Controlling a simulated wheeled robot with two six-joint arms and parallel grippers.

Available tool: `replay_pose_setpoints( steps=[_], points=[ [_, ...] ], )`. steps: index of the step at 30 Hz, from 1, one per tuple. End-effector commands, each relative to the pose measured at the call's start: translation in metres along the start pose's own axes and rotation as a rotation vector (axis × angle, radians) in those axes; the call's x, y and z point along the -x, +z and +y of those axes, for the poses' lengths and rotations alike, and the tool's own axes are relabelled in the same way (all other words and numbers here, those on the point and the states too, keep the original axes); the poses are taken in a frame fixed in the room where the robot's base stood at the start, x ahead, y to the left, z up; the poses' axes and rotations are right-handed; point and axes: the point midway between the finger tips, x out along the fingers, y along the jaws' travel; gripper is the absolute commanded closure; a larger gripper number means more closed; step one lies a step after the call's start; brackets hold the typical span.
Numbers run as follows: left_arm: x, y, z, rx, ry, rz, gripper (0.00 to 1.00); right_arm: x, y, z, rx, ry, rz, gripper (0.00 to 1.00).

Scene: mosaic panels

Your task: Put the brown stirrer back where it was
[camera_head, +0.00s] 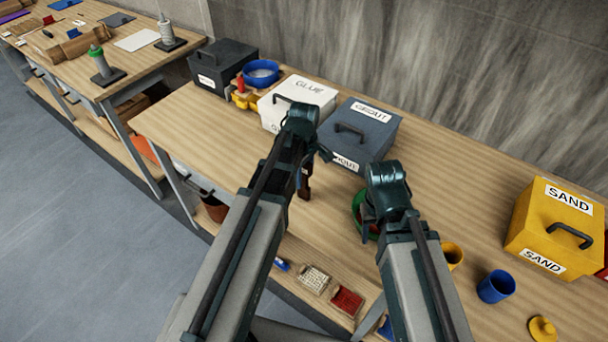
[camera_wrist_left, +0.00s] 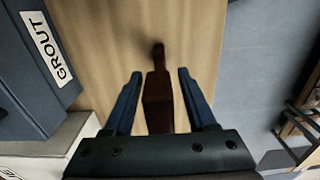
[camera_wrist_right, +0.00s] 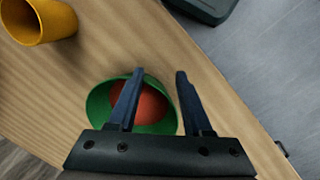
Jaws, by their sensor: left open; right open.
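The brown stirrer (camera_wrist_left: 158,95) stands between the open fingers of my left gripper (camera_wrist_left: 159,100) in the left wrist view. Gaps show between it and the fingers, so it is not clasped. In the head view a small brown part of the stirrer (camera_head: 305,188) shows beside my left gripper (camera_head: 312,172), and the rest is hidden. My right gripper (camera_wrist_right: 160,100) is open, above a green bowl (camera_wrist_right: 100,103) with red contents. The bowl shows only partly behind the right arm in the head view (camera_head: 358,205).
A white GLUE box (camera_head: 297,100) and a grey GROUT box (camera_head: 362,130) stand behind my left gripper. A yellow cup (camera_head: 453,256), blue cup (camera_head: 496,287) and yellow SAND box (camera_head: 555,230) are to the right. A blue bowl (camera_head: 261,75) sits at the back left.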

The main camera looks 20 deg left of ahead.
Motion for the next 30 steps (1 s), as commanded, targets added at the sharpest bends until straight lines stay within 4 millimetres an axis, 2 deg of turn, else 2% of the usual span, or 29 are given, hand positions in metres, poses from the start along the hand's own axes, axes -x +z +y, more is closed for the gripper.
replay_pose_setpoints(
  steps=[5,11,30],
  points=[
    [0.003,0.000,0.000,0.000,0.000,0.000,0.43,0.003,0.000,0.000,0.000,0.000,0.000,0.50],
    [0.018,0.000,0.000,0.000,0.000,0.000,0.43,0.018,0.001,0.002,0.000,0.000,0.000,0.50],
    [0.112,0.000,0.000,0.000,0.000,0.000,0.43,0.112,0.007,0.010,-0.014,-0.003,0.000,0.50]
  ],
)
